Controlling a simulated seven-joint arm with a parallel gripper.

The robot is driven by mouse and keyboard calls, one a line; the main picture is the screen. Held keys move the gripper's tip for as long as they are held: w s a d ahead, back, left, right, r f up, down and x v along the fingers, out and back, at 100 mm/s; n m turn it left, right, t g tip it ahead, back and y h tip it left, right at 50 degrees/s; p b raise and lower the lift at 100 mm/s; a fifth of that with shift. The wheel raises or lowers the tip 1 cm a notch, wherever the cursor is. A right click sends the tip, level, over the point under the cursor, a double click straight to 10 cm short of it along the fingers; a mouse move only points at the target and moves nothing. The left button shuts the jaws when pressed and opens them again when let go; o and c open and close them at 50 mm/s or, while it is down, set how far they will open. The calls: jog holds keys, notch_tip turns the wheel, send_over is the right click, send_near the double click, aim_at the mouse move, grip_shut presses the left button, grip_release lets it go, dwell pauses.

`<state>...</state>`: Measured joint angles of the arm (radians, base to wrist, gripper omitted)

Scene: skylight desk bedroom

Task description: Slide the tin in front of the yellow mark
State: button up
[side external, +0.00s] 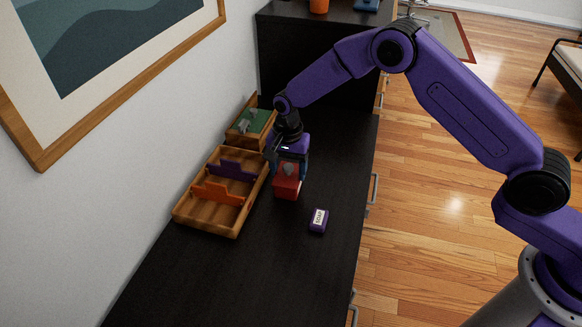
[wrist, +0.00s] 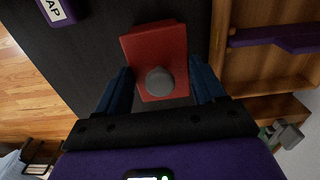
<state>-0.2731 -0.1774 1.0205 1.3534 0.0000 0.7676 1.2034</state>
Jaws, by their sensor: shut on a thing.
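The red tin (side external: 287,185) with a grey knob on its lid is on or just above the dark desk top, right of the wooden tray. My gripper (side external: 287,165) is over it from above, shut on it. In the wrist view the tin (wrist: 155,45) lies between the two dark blue fingers of my gripper (wrist: 160,88), knob toward the camera. I cannot tell whether its base touches the desk. No yellow mark can be made out in either view.
A wooden tray (side external: 180,216) with purple and orange dividers stands close on the left. A wooden box (side external: 236,138) with a green top and grey piece is behind it. A purple soap box (side external: 319,221) lies front right. The near desk (side external: 240,280) is clear.

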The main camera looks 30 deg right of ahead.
jog(key=shift+w+a, duration=0.1)
jog(key=shift+a, duration=0.1)
jog(key=shift+a, duration=0.35)
jog(key=shift+w+a, duration=0.25)
jog(key=shift+a, duration=0.35)
jog(key=shift+w+a, duration=0.2)
jog(key=shift+a, duration=0.4)
jog(key=o, duration=1.1)
jog(key=shift+r, duration=0.1)
notch_tip(320, 180, up, 17)
